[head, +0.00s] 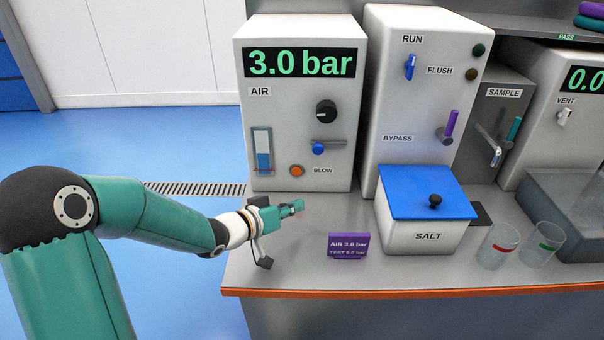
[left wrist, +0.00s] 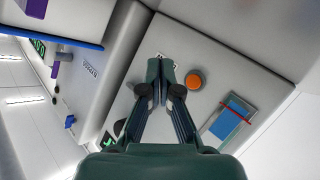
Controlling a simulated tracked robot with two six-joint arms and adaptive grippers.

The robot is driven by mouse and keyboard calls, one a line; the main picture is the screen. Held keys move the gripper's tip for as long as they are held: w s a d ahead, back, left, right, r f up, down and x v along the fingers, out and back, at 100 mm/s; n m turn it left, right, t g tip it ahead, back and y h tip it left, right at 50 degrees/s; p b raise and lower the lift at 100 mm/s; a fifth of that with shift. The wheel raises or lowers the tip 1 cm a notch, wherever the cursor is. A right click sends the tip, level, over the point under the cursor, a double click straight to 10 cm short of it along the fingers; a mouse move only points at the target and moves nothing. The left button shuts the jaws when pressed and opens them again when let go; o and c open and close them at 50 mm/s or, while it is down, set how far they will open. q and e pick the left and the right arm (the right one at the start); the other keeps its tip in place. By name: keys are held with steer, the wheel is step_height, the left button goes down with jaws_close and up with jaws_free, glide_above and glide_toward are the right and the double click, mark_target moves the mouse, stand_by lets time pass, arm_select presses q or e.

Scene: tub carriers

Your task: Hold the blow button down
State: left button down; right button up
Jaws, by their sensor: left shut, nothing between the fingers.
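The blow button (head: 297,171) is a round orange button low on the front of the AIR box (head: 300,120), left of the BLOW label. My left gripper (head: 298,207) is shut and empty, in front of the box and below the button in the head view. In the left wrist view the orange button (left wrist: 196,80) is just right of the closed fingertips (left wrist: 161,72), which partly cover the label. I see no finger overlapping the button. Whether the fingertips touch the panel I cannot tell. My right gripper is in neither view.
The box's display (head: 300,63) reads 3.0 bar. A blue lever (head: 318,148) and a black knob (head: 326,111) sit above the button. A purple sign (head: 348,246), a blue-lidded SALT tub (head: 427,225) and two clear cups (head: 497,246) stand to the right on the counter.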

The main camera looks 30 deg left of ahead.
mark_target(297, 171)
arm_select(q)
steer(key=shift+r, duration=0.15)
steer(key=shift+s+a+r, duration=0.1)
steer(key=shift+s, duration=0.05)
steer(key=w+a+p, duration=0.1)
steer(key=w, duration=0.1)
steer(key=w+a+p, duration=0.1)
steer(key=w, duration=0.1)
steer(key=w+a+p, duration=0.1)
steer(key=w, duration=0.1)
steer(key=shift+w+a+r, duration=0.1)
steer(key=shift+a, duration=0.3)
steer(key=shift+w+a+p, duration=0.4)
steer(key=shift+w+p, duration=0.1)
steer(key=shift+w, duration=0.2)
stand_by(0.7)
